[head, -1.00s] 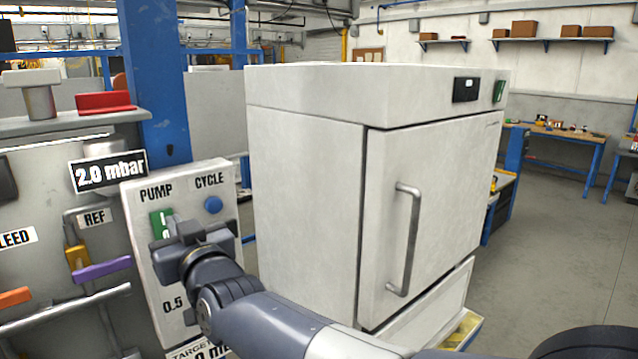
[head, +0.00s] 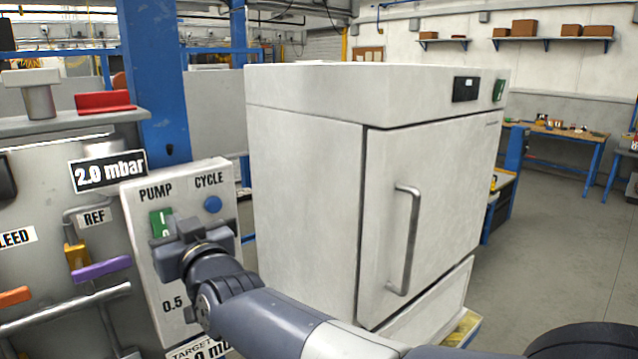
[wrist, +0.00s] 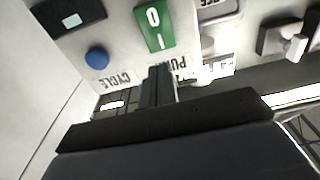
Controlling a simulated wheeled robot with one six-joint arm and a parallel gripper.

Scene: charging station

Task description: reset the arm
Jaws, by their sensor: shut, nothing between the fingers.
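My arm reaches in from the lower right in the head view, and my gripper (head: 176,232) is in front of the white control panel (head: 150,286), just below the green PUMP switch (head: 160,221). In the wrist view my gripper (wrist: 158,72) shows as dark shut fingers with nothing held. There the green rocker switch (wrist: 155,25), marked O and I, lies just beyond the fingertips. I cannot tell whether the fingertips touch the panel. The blue CYCLE button (head: 213,204) is to the right of the switch in the head view and also shows in the wrist view (wrist: 97,58).
A large white oven-like cabinet (head: 305,190) with a door handle (head: 408,240) stands right of my gripper. Orange (head: 15,296) and purple (head: 101,269) levers and pipes are at the left. A blue post (head: 155,90) rises behind the panel. Open floor (head: 560,260) lies at the right.

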